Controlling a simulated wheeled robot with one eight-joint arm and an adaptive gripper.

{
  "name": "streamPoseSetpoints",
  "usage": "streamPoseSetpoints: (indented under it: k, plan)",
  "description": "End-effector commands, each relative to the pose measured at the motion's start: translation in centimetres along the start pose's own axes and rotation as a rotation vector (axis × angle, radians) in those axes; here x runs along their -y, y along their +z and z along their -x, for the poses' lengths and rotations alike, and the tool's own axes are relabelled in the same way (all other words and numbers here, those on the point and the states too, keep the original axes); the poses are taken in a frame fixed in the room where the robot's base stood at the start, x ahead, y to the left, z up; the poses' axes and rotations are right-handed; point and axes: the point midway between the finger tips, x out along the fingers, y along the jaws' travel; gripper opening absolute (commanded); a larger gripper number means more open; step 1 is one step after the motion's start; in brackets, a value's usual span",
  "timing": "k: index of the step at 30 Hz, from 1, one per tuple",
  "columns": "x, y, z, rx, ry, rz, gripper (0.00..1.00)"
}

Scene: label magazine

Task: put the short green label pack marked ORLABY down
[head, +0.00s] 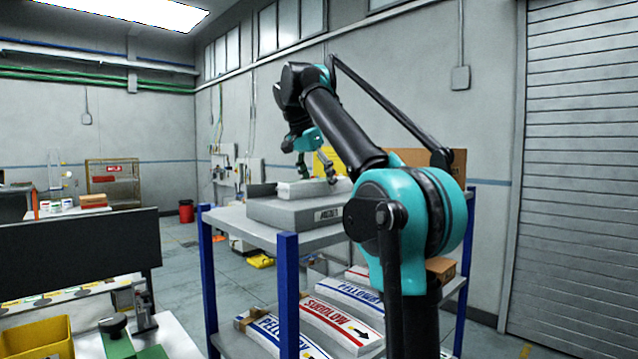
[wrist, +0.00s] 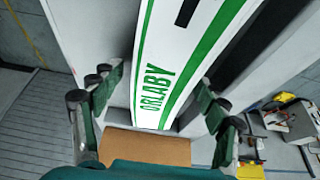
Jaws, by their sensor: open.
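The ORLABY label pack (wrist: 168,70) is white with green stripes and green lettering. In the wrist view it runs from the top edge down between my fingers. In the head view a white pack (head: 298,189), seen edge-on, lies on the grey magazine (head: 282,211) on the table's upper shelf. My gripper (head: 318,172) is over this pack, and in the wrist view my gripper (wrist: 160,100) is open, with one finger on each side of the pack's near end. Gaps show beside the pack; the pack's underside is hidden.
The blue-posted table (head: 230,222) has a lower shelf with PELLOW and other label packs (head: 340,322). A cardboard box (wrist: 150,146) shows beyond the pack's near end. A yellow bin (head: 38,342) stands at the lower left.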

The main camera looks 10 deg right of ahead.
Motion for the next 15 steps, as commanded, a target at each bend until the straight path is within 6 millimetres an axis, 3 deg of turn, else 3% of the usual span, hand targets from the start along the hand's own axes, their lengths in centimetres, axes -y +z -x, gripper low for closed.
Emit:
streamPoseSetpoints:
  k: [8, 15]
  plan:
    - [0.1, 0.0, 0.8, 0.0, 0.0, 0.001, 0.74]
    - [0.1, 0.0, 4.1, 0.0, 0.0, 0.001, 0.74]
